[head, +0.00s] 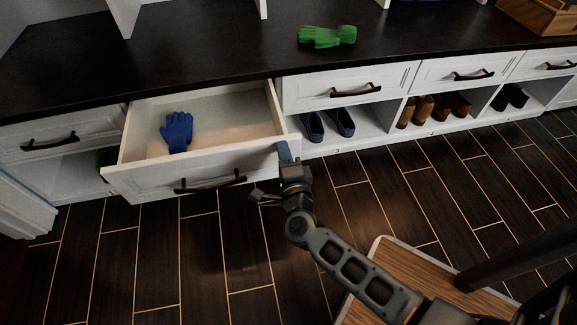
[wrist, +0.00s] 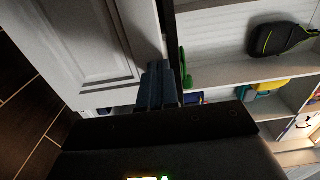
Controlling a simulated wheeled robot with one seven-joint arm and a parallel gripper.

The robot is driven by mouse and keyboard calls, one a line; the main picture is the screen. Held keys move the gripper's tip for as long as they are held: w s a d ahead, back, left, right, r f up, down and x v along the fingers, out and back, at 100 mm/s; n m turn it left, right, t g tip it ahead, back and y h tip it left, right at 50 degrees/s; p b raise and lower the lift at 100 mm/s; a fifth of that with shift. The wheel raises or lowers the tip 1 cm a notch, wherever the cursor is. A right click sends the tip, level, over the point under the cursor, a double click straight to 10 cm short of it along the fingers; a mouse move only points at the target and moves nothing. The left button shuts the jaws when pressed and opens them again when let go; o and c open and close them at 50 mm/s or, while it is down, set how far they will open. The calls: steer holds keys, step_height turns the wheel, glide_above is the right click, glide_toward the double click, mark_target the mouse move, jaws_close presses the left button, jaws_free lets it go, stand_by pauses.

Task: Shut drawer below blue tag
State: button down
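One white drawer (head: 165,178) is pulled out on the left, with a dark curved handle (head: 210,182) on its front. A blue glove (head: 178,132) lies inside it. My gripper (head: 284,152) is at the right end of the drawer front, its bluish fingers pointing up by the top corner. In the wrist view the fingers (wrist: 160,84) look close together, with nothing visible between them, beside a white panelled front (wrist: 85,45). I cannot tell whether they touch it. I make out no blue tag in either view.
A dark countertop (head: 200,50) above the drawers holds a green glove (head: 326,37) and a wooden crate (head: 541,15). Closed drawers (head: 345,86) flank the open one. Shoes (head: 328,123) stand in cubbies below. A wood-topped piece (head: 385,262) is at lower right. Floor before the drawer is clear.

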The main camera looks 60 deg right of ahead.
steer(key=b+x, duration=0.2)
steer(key=x, duration=2)
steer(key=shift+f, duration=0.1)
